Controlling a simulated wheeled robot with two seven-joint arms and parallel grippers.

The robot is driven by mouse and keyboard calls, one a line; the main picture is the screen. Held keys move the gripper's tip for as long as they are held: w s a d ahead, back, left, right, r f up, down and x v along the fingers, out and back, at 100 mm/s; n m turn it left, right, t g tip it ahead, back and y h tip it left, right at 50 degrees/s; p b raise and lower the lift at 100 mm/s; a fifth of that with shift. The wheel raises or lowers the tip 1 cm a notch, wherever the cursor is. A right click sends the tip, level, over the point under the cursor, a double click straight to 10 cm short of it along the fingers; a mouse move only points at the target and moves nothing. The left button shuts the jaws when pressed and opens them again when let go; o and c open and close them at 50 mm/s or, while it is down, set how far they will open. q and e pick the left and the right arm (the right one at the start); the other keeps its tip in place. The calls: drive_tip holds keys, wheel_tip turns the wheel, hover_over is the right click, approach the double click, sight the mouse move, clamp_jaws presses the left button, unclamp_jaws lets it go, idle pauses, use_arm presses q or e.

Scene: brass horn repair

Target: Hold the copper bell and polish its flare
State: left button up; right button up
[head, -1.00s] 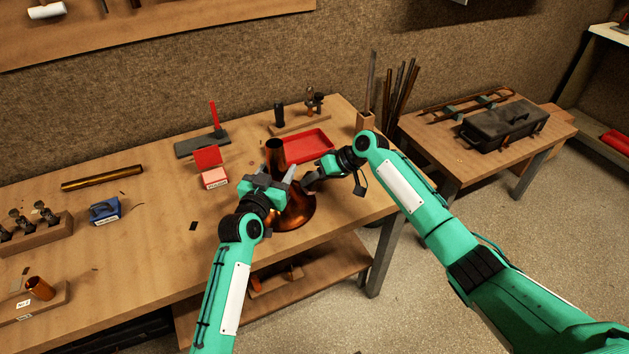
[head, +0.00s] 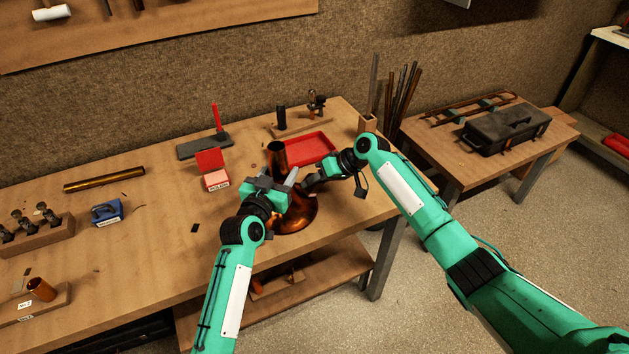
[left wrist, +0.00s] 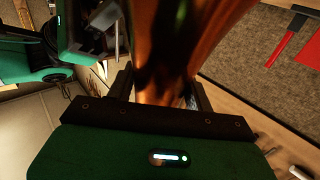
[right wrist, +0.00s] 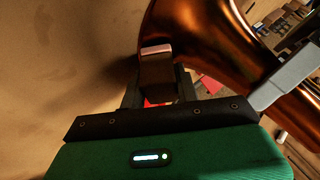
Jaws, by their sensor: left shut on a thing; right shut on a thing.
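The copper bell (head: 277,154) stands near the front edge of the workbench, narrow tube up and wide flare (head: 301,217) down. My left gripper (head: 284,186) is shut on the bell's body, which fills the space between its fingers in the left wrist view (left wrist: 165,80). My right gripper (head: 311,183) is at the right of the bell, above the flare. It is shut on a small brown block with a pale edge (right wrist: 157,72). In the right wrist view the block is close to the bell (right wrist: 205,35); I cannot tell whether they touch.
Behind the bell lies a red tray (head: 312,148). A blue tool (head: 106,212) and a brass tube (head: 104,179) lie further left. The bench between is mostly clear.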

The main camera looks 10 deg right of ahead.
drive_tip(key=shift+s+d, duration=0.15)
drive_tip(key=shift+s, duration=0.25)
drive_tip(key=shift+s, duration=0.2)
drive_tip(key=shift+s, duration=0.1)
idle(0.5)
drive_tip(key=shift+s+d, duration=0.1)
drive_tip(key=shift+s, duration=0.2)
drive_tip(key=shift+s+d, duration=0.15)
drive_tip(key=shift+s, duration=0.2)
drive_tip(key=shift+w, duration=0.2)
idle(0.4)
drive_tip(key=shift+w, duration=0.2)
drive_tip(key=shift+w+a, duration=0.25)
drive_tip(key=shift+w, duration=0.15)
